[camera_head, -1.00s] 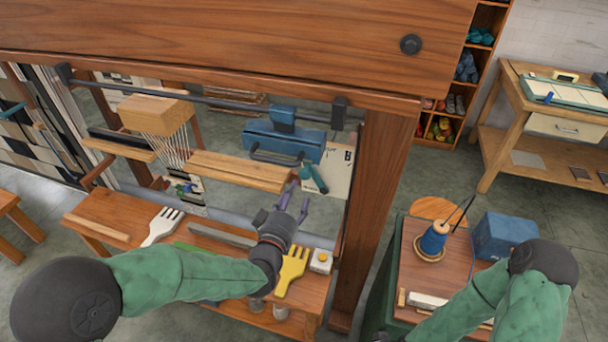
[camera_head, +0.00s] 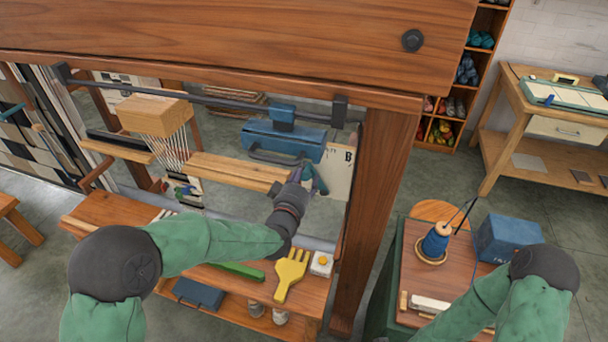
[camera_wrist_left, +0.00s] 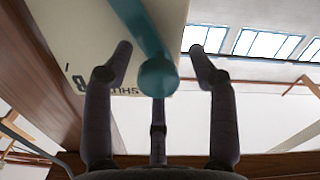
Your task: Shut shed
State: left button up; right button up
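A teal lever (camera_head: 319,179) stands against a pale plate (camera_head: 341,172) on the inner side of the loom's right post. In the left wrist view the lever's round end (camera_wrist_left: 158,77) lies between my fingers, and the plate (camera_wrist_left: 88,35) carries lettering that reads SHUT and a B. My left gripper (camera_head: 303,174) is at the lever in the head view. In the left wrist view its fingers (camera_wrist_left: 158,52) are spread on either side of the lever end, with gaps showing. My right gripper is out of view; only my right arm shows at the lower right.
A blue box-shaped part (camera_head: 285,138) hangs behind the lever. A wooden beam (camera_head: 235,170) lies left of my gripper. A yellow comb (camera_head: 291,274) rests on the bench (camera_head: 310,292) below. The thick loom post (camera_head: 372,210) stands close on the right.

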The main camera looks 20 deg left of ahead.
pick_arm(q)
grip_shut()
jog(key=shift+r, duration=0.1)
jog(key=shift+d+r+m+p, duration=0.1)
jog(key=shift+d+r+m, duration=0.2)
jog(key=shift+d+m, duration=0.65)
jog(key=shift+d+r+m+p, duration=0.1)
jog(key=shift+d+r+m, duration=0.25)
jog(key=shift+d+m, duration=0.55)
jog(key=shift+d+r+m+p, duration=0.1)
jog(key=shift+d+r+m, duration=0.35)
jog(key=shift+m, duration=0.8)
jog(key=shift+d+f, duration=0.1)
jog(key=shift+d, duration=0.05)
jog(key=shift+o, duration=0.5)
grip_release()
jog(key=shift+f, duration=0.2)
